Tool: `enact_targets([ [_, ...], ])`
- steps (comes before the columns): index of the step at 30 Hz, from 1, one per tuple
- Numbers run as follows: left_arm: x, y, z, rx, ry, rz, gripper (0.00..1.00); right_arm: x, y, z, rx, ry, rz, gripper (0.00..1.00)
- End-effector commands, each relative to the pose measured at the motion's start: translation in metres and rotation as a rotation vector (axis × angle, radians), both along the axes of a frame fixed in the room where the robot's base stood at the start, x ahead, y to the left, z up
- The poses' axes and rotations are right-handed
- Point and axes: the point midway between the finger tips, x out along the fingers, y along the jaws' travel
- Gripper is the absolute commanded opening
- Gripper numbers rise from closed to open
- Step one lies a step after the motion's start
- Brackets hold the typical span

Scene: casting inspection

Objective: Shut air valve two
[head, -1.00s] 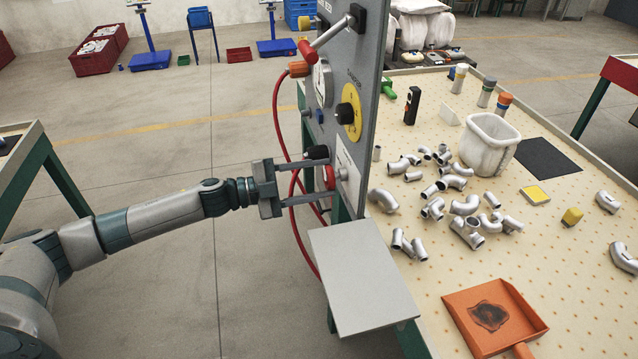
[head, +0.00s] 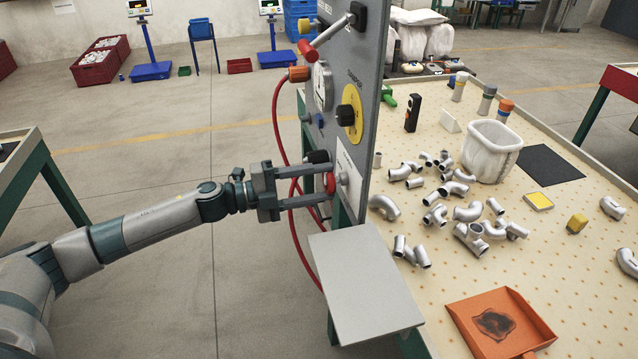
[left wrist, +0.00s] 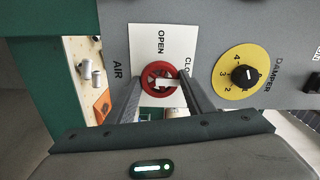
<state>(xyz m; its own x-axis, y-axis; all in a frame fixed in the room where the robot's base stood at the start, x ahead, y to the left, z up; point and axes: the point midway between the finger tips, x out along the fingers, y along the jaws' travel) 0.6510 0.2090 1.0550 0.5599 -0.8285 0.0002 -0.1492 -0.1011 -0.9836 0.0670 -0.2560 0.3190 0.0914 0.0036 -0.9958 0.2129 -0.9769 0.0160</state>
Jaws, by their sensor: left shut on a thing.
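The air valve is a red round handwheel (head: 330,184) on the side of an upright grey panel (head: 366,100). I cannot read a valve number. My left gripper (head: 327,182) reaches in from the left, with one finger on each side of the handwheel, shut on it. The fingers hide parts of the wheel's edge. My right gripper is out of view.
A yellow damper dial (head: 347,112) and a red-handled lever (head: 322,38) are above on the panel. A red hose (head: 276,120) hangs behind my fingers. A grey shelf (head: 365,285) juts out below. Metal pipe pieces (head: 467,212) lie on the workbench at right.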

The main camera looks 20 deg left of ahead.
Motion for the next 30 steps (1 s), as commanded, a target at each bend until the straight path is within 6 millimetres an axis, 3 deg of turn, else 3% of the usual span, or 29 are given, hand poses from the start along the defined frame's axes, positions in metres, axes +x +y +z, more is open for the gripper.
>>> enact_targets([
  [4, 0.0, 0.0, -0.001, 0.003, -0.001, -0.001, 0.25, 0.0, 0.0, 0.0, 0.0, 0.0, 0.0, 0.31],
  [5, 0.0, 0.0, -0.001, 0.003, -0.001, 0.0, 0.52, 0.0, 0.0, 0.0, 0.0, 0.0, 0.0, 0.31],
  [7, 0.0, 0.0, -0.001, 0.003, -0.001, 0.0, 0.66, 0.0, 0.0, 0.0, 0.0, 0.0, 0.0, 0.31],
  [20, -0.002, 0.003, -0.002, 0.0, 0.001, 0.0, 0.66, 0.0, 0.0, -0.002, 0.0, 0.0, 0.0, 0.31],
  [30, -0.025, 0.037, -0.006, 0.002, 0.003, 0.002, 0.66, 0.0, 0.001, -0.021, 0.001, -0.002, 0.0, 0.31],
])
